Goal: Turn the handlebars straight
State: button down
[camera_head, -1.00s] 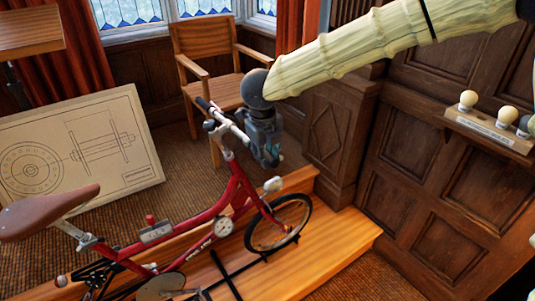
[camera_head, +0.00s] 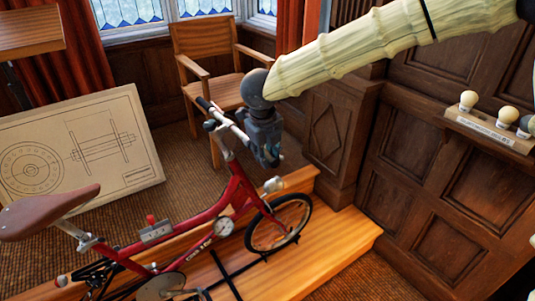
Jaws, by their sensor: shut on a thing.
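A red bicycle (camera_head: 200,220) with a brown saddle stands on a wooden platform. Its handlebars (camera_head: 230,124) sit atop the stem above the front wheel (camera_head: 279,224). One dark grip (camera_head: 203,104) shows at the far left end of the bar. My gripper (camera_head: 268,160) is at the other end of the bar, its dark body pointing down. It is shut on the handlebars, though the fingers' contact with the bar is largely hidden behind the gripper body.
A wooden armchair (camera_head: 204,60) stands behind the bicycle. A drawing board (camera_head: 70,150) leans at the left. The platform's right end (camera_head: 335,240) is bare.

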jog(key=shift+r, duration=0.1)
jog(key=c, duration=1.5)
grip_release()
jog(key=shift+a, duration=0.1)
jog(key=v, duration=1.2)
